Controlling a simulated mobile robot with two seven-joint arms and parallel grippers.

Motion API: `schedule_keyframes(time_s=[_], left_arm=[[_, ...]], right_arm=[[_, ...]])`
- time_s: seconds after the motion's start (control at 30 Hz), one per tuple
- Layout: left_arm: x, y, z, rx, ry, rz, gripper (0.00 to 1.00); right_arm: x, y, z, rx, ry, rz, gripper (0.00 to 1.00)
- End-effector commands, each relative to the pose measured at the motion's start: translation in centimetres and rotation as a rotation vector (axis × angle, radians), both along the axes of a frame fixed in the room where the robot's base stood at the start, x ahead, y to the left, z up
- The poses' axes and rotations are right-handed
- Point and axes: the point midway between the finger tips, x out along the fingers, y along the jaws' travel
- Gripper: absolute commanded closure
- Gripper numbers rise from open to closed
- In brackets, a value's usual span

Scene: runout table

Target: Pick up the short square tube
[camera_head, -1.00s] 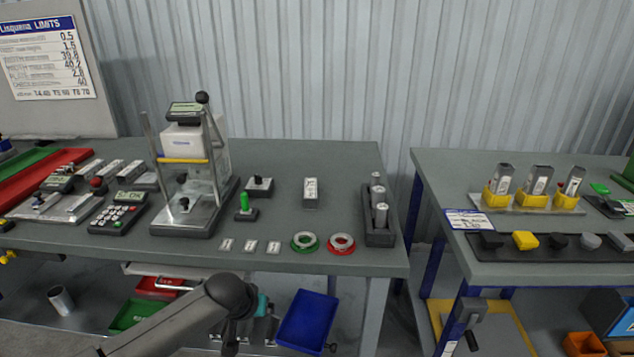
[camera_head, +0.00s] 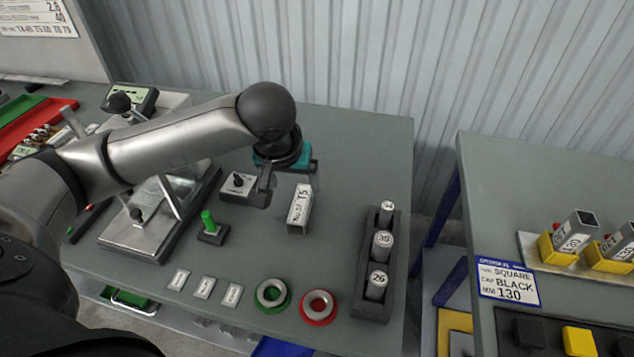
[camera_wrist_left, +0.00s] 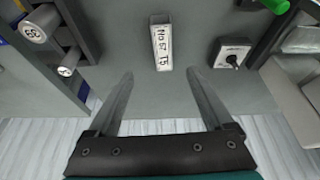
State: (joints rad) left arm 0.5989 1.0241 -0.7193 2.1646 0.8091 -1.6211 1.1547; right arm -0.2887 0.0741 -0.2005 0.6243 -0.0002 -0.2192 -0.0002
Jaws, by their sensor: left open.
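The short square tube (camera_head: 299,209) is a small grey square piece with a white label marked T5. It is on the grey table, and its label also shows in the left wrist view (camera_wrist_left: 161,45). My left gripper (camera_head: 283,183) is just behind and above the tube in the head view. In the left wrist view its fingers (camera_wrist_left: 160,76) are wide apart with nothing between them. The tube is beyond the fingertips there, lined up with the gap and not touched. My right gripper is not in view.
Near the tube are a small switch box (camera_head: 239,184), a green-handled piece (camera_head: 209,226) and a dark rack (camera_head: 372,309) of numbered cylinders. Green (camera_head: 272,295) and red (camera_head: 318,306) rings are at the front. A second table (camera_head: 560,290) stands right, across a gap.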

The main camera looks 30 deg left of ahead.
Motion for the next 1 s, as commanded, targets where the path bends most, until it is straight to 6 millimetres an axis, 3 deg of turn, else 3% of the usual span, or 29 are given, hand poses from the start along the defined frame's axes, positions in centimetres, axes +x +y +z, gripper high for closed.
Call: schedule_keyframes(time_s=[0.17,0.4,0.6,0.87,1.0], left_arm=[[0.1,0.2,-0.8,0.005,0.007,0.004,0.15],[1.9,0.8,-5.6,0.005,0.007,0.005,0.15],[3.1,1.2,-8.4,0.004,0.003,0.003,0.15],[3.6,1.6,-10.2,0.006,0.004,0.004,0.15],[4.1,2.1,-12.4,0.007,0.003,0.004,0.15]], right_arm=[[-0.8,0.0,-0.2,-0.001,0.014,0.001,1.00],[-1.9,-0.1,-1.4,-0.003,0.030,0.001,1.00],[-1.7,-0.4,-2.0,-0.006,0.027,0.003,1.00],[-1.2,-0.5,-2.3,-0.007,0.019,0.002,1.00],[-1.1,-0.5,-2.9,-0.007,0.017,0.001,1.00]])
